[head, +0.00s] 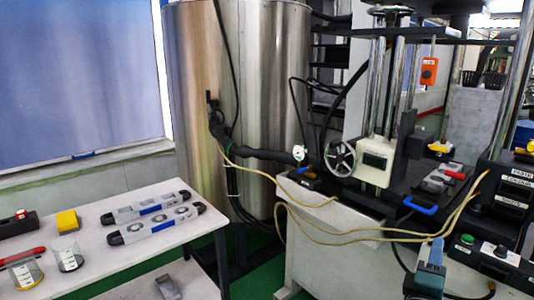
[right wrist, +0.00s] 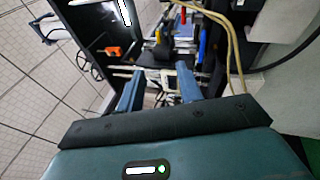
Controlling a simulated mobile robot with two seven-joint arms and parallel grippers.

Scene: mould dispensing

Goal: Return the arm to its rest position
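My right gripper (head: 434,248) shows at the bottom right of the head view, in front of the moulding machine's panel. In the right wrist view its two blue fingers (right wrist: 159,88) stand apart, with nothing held between them. The machine bed lies beyond the fingertips, and the fingers appear clear of it. My left gripper and left arm are not in view.
The moulding machine (head: 377,160) has a handwheel (head: 340,158), yellow hoses and a labelled control box (head: 508,190). A white table (head: 120,262) at left bears two levels, a yellow block (head: 67,221) and two beakers. A steel tank (head: 240,100) stands behind.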

